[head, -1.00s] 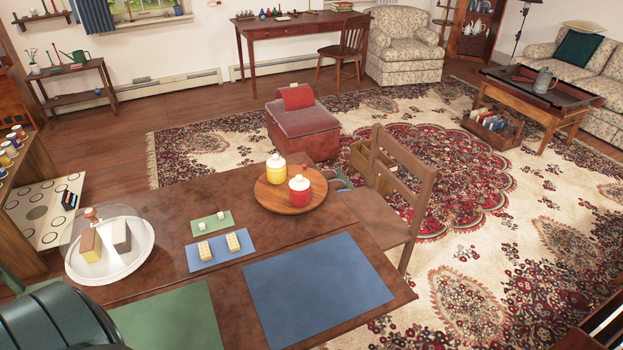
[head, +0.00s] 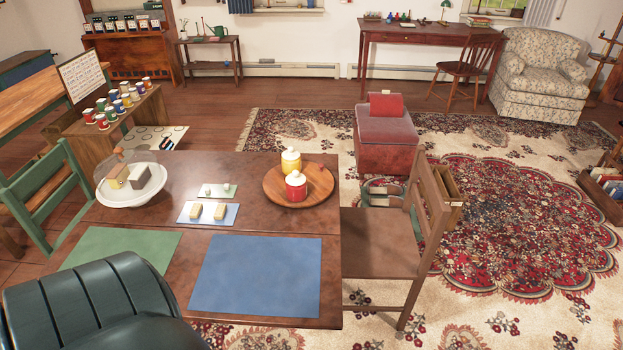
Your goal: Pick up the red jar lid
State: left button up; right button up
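The red jar (head: 296,190) stands upright on a round wooden tray (head: 272,196) at the far right corner of the brown table. Its lid (head: 296,177) looks pale on top and sits on the jar. A yellow jar (head: 291,162) with a pale top stands just behind it on the same tray. Neither of my grippers shows in the head view.
The brown table (head: 215,225) bears a blue mat (head: 257,275), a green mat (head: 120,249) and a white cake stand (head: 118,197) with blocks. A wooden chair (head: 385,243) stands at its right. A dark green rounded form (head: 95,312) fills the lower left.

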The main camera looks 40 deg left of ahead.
aim_at(296, 178)
jog(key=i+l+u, duration=0.1)
jog(key=l, duration=0.3)
jog(key=i+l+u, duration=0.1)
jog(key=l, duration=0.3)
jog(key=i+l+u, duration=0.1)
jog(key=l, duration=0.35)
